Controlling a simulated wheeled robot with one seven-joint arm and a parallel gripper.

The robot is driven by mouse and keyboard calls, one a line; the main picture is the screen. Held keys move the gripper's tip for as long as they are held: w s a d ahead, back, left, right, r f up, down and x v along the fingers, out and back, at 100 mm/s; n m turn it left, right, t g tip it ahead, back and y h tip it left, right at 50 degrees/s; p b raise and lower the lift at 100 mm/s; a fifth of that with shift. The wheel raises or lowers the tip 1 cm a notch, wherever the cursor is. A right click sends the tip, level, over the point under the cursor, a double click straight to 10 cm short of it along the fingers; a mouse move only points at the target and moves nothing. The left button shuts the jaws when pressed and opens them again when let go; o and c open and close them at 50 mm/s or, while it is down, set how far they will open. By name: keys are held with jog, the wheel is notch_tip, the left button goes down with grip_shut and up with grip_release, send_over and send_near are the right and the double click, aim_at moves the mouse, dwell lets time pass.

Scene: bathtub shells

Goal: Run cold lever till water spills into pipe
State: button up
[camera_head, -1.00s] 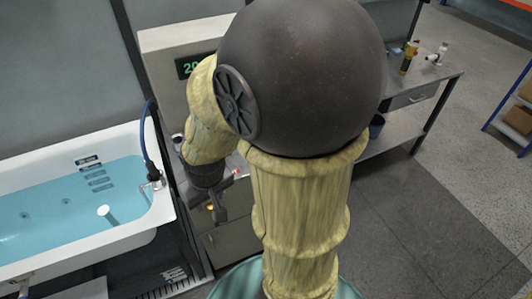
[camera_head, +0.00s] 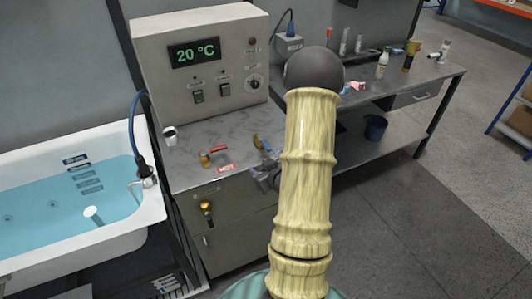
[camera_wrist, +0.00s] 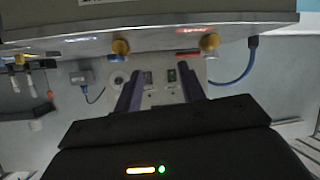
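The cold lever (camera_head: 262,144), blue with a brass body, is on the bench top beside my arm. The red hot lever (camera_head: 216,150) is to its left. My gripper (camera_head: 266,178) is low at the bench's front edge, just below the cold lever and partly hidden by my arm. In the wrist view its two fingers (camera_wrist: 160,88) are apart with nothing between them. Two brass valve parts (camera_wrist: 120,47) show beyond the fingertips there. The tub (camera_head: 150,212) holds blue water below its rim. A short white pipe (camera_head: 94,214) stands in the water.
The control box (camera_head: 200,65) at the back of the bench reads 20 °C. A blue hose (camera_head: 133,125) runs down to the tub's edge. A brass knob (camera_head: 207,207) projects from the cabinet front. A side table (camera_head: 430,72) with bottles stands right; floor in front is open.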

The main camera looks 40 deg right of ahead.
aim_at(270, 150)
jog(key=s+d+f+m+t+h+b, duration=0.2)
jog(key=s+d+f+m+t+b, duration=0.1)
jog(key=s+d, duration=0.3)
jog(key=shift+s+f+t+h, duration=0.3)
jog(key=shift+s+t+h, duration=0.1)
jog(key=shift+t, duration=0.4)
jog(key=shift+d, duration=0.1)
jog(key=p+x, duration=0.4)
jog(key=x, duration=1.3)
jog(key=shift+w, duration=0.25)
jog(key=shift+c, duration=0.4)
grip_shut()
